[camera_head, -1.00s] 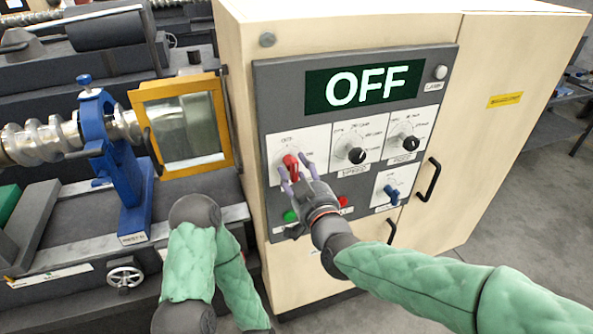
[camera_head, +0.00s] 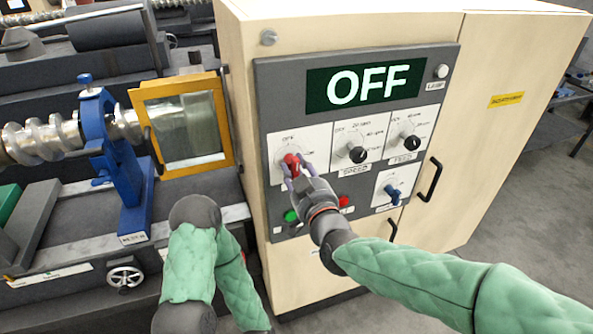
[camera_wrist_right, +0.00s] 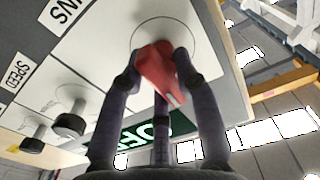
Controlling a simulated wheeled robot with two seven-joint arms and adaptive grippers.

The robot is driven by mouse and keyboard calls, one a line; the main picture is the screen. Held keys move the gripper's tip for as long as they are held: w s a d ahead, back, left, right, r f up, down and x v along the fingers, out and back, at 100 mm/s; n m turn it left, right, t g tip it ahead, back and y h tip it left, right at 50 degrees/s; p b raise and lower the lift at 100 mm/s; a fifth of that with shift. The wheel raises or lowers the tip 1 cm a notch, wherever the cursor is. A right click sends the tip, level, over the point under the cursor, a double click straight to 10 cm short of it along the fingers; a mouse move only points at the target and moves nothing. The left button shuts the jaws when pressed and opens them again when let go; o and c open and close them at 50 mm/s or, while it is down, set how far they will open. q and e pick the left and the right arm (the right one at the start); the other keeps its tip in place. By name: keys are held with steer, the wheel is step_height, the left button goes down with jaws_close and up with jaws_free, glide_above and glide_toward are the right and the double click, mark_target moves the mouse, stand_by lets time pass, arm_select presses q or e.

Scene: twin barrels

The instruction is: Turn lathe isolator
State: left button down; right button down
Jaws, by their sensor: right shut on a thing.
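The red isolator knob (camera_head: 291,161) sits on a white plate at the upper left of the grey control panel (camera_head: 262,100). My right gripper (camera_head: 294,170) is shut on the knob, with its fingers around it. In the right wrist view the red knob (camera_wrist_right: 160,72) shows between my dark fingers (camera_wrist_right: 160,85), its tip tilted toward the lower right. The display (camera_head: 365,82) above reads OFF. My left arm comes in at the lower left of the head view, but its gripper cannot be made out.
Two black knobs (camera_head: 357,155) (camera_head: 411,143), a blue switch (camera_head: 392,193), a green button (camera_head: 290,216) and a red button (camera_head: 343,201) are on the same panel. A black door handle (camera_head: 431,180) stands out at the right. The lathe with a blue steady rest (camera_head: 130,190) is at the left.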

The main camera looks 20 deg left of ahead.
steer(key=m+b, duration=0.5)
steer(key=shift+f+m+b, duration=0.3)
steer(key=shift+f+b, duration=0.05)
steer(key=m+b, duration=0.2)
steer(key=shift+m, duration=0.4)
steer(key=m+b, duration=0.3)
steer(key=m, duration=0.1)
steer(key=shift+a+f+b, duration=0.1)
steer(key=shift+f+b, duration=0.05)
steer(key=shift+b, duration=0.25)
steer(key=m+b, duration=0.1)
steer(key=m, duration=0.2)
steer(key=shift+b, duration=0.4)
steer(key=shift+s+a+m+b, duration=0.1)
steer(key=shift+m+b, duration=0.3)
steer(key=shift+m, duration=0.6)
steer(key=shift+f, duration=0.1)
steer(key=c, duration=1)
jaws_free()
steer(key=shift+c, duration=0.2)
steer(key=shift+r, duration=0.2)
